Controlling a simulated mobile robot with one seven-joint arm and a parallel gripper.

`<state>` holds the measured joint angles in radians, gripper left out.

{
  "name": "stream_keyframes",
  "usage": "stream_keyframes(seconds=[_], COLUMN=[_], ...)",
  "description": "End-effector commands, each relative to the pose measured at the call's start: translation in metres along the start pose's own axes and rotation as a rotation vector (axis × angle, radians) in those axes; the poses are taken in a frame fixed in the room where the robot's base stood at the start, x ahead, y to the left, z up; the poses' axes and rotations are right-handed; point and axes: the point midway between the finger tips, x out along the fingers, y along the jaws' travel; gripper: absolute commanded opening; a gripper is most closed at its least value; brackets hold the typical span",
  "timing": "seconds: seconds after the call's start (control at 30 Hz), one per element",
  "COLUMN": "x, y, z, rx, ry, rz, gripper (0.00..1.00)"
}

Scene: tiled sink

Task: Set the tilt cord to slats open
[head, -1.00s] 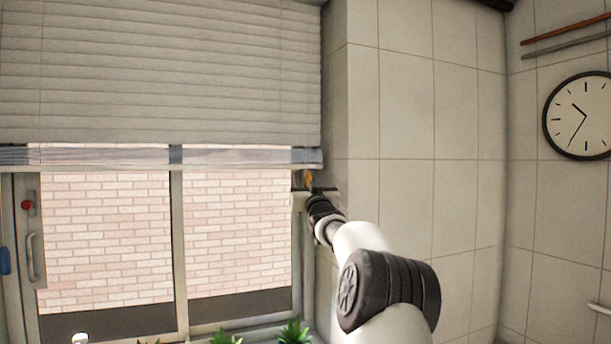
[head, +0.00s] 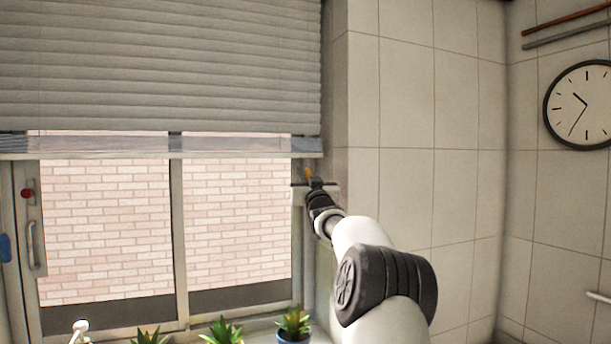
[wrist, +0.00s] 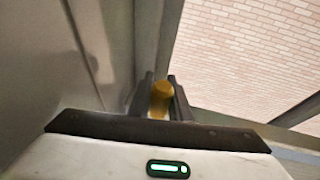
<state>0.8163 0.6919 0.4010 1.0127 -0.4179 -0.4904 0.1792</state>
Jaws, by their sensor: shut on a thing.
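The blind (head: 160,70) hangs over the upper part of the window. Its slats look grey and closely overlapping, and its bottom rail (head: 230,153) sits above the open view of bricks. At the blind's lower right corner is a small orange-yellow piece (head: 309,173), which looks like the end of the tilt cord. My gripper (head: 312,182) is at this piece, beside the window frame. In the wrist view the yellow piece (wrist: 161,97) is between my two dark fingers, which are shut on it. The cord itself cannot be made out.
The window frame (head: 177,240) stands just left of my gripper, and the tiled wall (head: 405,130) is to the right. Potted plants (head: 294,322) line the sill below. A clock (head: 582,105) hangs at far right.

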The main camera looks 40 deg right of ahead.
Motion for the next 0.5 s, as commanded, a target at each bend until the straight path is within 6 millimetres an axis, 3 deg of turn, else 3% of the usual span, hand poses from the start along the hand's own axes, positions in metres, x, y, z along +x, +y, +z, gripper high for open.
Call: stream_keyframes(seconds=[0.03, 0.23, 0.33, 0.5], x=[-0.008, -0.026, -0.032, -0.033], y=[-0.001, -0.001, -0.001, 0.0], z=[0.02, 0.063, 0.077, 0.081], rx=[0.0, -0.001, -0.001, 0.0], ry=[-0.002, -0.001, -0.001, -0.002], rz=[-0.001, -0.001, -0.001, 0.0], gripper=[0.0, 0.0, 0.0, 0.0])
